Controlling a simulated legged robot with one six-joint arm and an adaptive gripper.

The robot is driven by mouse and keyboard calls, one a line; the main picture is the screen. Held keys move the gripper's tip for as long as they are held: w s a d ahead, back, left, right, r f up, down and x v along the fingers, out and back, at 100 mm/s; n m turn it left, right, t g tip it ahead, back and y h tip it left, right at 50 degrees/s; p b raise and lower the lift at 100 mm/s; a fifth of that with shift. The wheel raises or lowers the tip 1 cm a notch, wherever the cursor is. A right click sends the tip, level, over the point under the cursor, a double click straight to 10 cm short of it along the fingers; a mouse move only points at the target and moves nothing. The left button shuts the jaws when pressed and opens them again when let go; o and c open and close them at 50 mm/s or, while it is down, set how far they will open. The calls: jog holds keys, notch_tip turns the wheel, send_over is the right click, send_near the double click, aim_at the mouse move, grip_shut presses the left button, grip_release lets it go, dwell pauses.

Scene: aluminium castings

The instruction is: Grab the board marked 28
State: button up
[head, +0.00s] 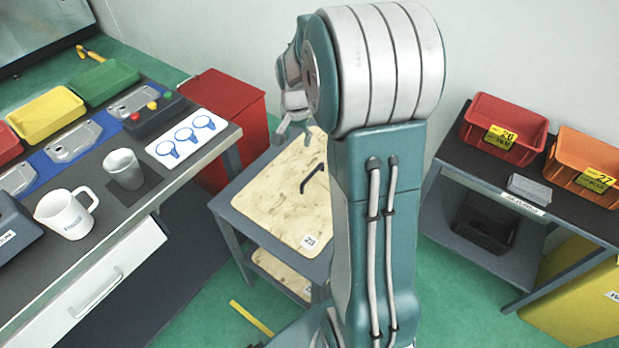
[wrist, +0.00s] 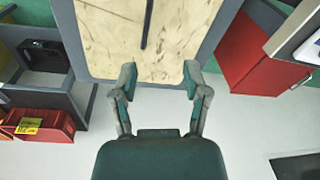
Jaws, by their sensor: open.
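The board marked 28 (head: 275,198) is a pale wooden panel with dark streaks. It lies flat on a small grey table, with a white 28 label at its front corner and a black handle (head: 313,178) on top. My arm hides its right part. In the wrist view the board (wrist: 105,45) fills the top middle, with the black handle (wrist: 148,22) running down from the top edge. My gripper (wrist: 159,78) is open and empty, its fingers at the board's near edge in that view, apart from the handle. In the head view my gripper (head: 294,130) is partly hidden behind my arm.
A second board (head: 280,273) lies on the table's lower shelf. A red cabinet (head: 225,115) stands behind left. The left workbench (head: 140,205) holds a mug, cup and bins. The right bench carries a red bin (head: 503,128) and an orange bin (head: 583,165).

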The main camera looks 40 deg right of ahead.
aim_at(312, 173)
jog(key=d+f+m, duration=0.1)
jog(key=d+f, duration=0.1)
jog(key=f, duration=0.4)
jog(key=w+d+f+m, duration=0.1)
jog(key=d+f, duration=0.1)
jog(key=f, duration=0.5)
jog(key=w+d+f+m+g, duration=0.1)
jog(key=d+f, duration=0.1)
jog(key=f, duration=0.5)
jog(key=shift+d+f, duration=0.1)
grip_shut()
